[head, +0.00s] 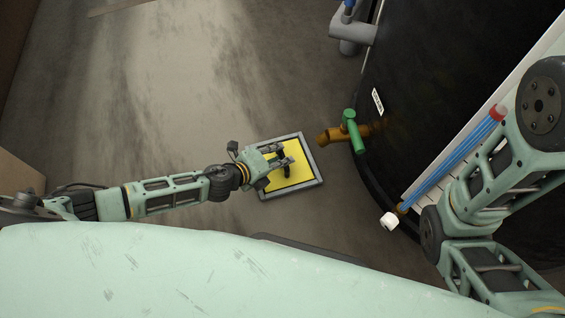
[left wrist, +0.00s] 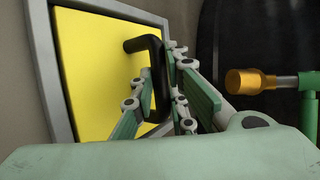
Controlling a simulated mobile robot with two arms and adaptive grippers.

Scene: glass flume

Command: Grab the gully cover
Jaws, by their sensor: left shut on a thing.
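The gully cover (head: 299,178) is a yellow square plate with a black handle, set in a grey frame (head: 321,160) on the floor. It also shows in the left wrist view (left wrist: 95,70), tilted by the camera angle. My left gripper (head: 280,162) is over the cover, shut on its black handle (head: 287,172). In the left wrist view the green finger pads (left wrist: 165,100) lie on both sides of the handle (left wrist: 155,70). The cover appears to sit within its frame. My right gripper is not in view; only my right arm shows at the right.
A brass tap with a green handle (head: 350,132) sticks out from a large dark tank (head: 430,80) just right of the cover. A grey pipe fitting (head: 352,32) is at the top. Blue tubes (head: 455,158) run along the white edge. The floor left of the cover is clear.

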